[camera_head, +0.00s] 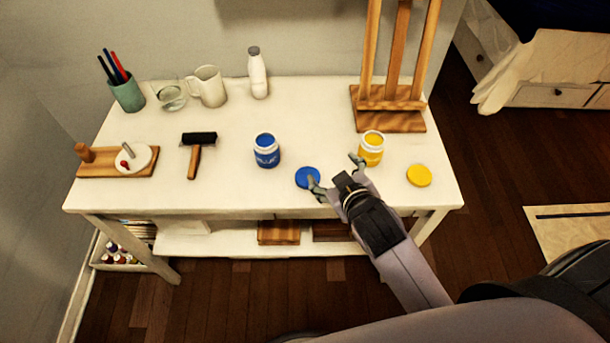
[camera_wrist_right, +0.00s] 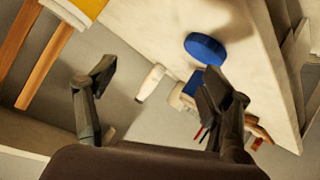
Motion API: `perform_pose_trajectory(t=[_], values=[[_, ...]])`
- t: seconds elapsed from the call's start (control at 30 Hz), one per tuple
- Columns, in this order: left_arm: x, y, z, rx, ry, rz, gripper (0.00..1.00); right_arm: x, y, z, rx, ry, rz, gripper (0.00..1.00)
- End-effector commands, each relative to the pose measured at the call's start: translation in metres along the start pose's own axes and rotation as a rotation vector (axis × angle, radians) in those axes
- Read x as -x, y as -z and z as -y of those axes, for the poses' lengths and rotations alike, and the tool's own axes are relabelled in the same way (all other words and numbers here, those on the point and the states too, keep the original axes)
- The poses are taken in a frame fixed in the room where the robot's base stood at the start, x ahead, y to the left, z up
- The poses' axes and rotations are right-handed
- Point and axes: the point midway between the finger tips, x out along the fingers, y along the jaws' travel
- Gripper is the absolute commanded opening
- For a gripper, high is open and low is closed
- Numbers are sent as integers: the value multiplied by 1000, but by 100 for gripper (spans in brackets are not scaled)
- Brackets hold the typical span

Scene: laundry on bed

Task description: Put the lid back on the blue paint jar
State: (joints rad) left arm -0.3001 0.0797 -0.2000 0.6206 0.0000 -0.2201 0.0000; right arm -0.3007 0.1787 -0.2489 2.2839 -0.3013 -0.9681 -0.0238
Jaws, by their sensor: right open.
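The blue paint jar (camera_head: 266,151) stands open and upright on the white table, with blue paint at its top. Its blue lid (camera_head: 307,177) lies flat near the front edge, to the right of and in front of the jar. My right gripper (camera_head: 334,174) is open and empty, with one finger beside the blue lid and the other near the yellow jar. In the right wrist view, the blue lid (camera_wrist_right: 205,49) lies beyond the right-hand finger of the open gripper (camera_wrist_right: 155,85). My left gripper is not in view.
The open yellow paint jar (camera_head: 371,149) and yellow lid (camera_head: 419,175) are at the right. A wooden easel (camera_head: 388,121) stands behind. A brayer (camera_head: 197,154), white bottle (camera_head: 257,74), mug (camera_head: 209,86), glass (camera_head: 171,95) and pen cup (camera_head: 127,94) occupy the left and back.

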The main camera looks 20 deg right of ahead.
Motion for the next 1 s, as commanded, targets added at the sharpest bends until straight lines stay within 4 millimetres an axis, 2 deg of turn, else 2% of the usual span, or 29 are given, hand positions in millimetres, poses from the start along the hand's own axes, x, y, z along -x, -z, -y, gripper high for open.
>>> perform_pose_trajectory(t=[0.03, 0.1, 0.23, 0.3, 0.4, 0.5, 0.6, 0.73, 0.87, 1.0], values=[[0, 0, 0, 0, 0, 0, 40, -6, 31, -7, 43, -34, -100, 74], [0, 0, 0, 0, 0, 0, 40, -8, 74, -14, 111, -81, -247, 74], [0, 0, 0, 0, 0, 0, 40, 2, 154, -18, 258, -164, -527, 74], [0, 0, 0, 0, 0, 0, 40, 15, 194, -15, 343, -203, -677, 74], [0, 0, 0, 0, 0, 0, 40, 38, 244, -3, 478, -250, -889, 74], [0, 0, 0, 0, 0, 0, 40, 66, 284, 17, 625, -287, -1095, 74], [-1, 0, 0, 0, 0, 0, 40, 94, 311, 44, 787, -312, -1292, 74], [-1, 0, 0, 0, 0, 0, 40, 127, 327, 84, 1019, -321, -1535, 74], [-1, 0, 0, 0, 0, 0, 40, 148, 323, 125, 1275, -298, -1752, 74], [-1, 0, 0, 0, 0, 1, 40, 153, 299, 162, 1582, -231, -1946, 74]])
